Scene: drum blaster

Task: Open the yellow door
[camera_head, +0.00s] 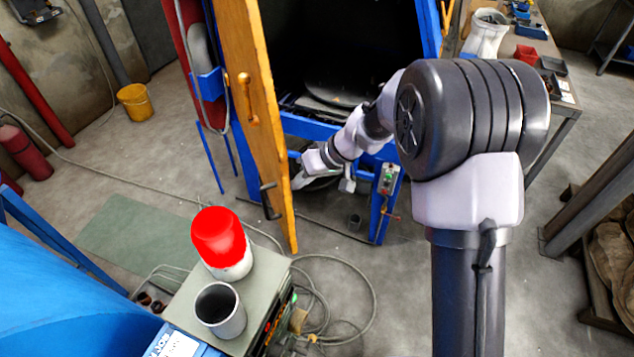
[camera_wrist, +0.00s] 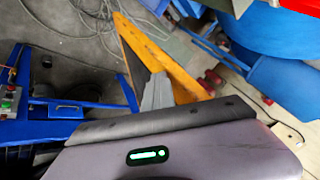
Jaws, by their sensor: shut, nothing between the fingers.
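The yellow door (camera_head: 258,130) stands swung out from the dark opening of the blue blaster cabinet (camera_head: 318,128). It is seen nearly edge-on, with a handle (camera_head: 246,92) on its left face. My gripper (camera_head: 299,181) is low at the door's right, inner side, in front of the cabinet's lower frame. In the wrist view, the shut grey fingers (camera_wrist: 158,92) point at the yellow door (camera_wrist: 165,52) and overlap it. Nothing shows between them. Whether the fingertips touch the door, I cannot tell.
A control box (camera_head: 388,178) is on the cabinet's front right post. A grey stand (camera_head: 190,307) with a red-topped container (camera_head: 219,240) and a grey cup (camera_head: 220,310) is at the front left. Cables (camera_head: 350,275) lie on the floor. A yellow bucket (camera_head: 137,103) stands at the left.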

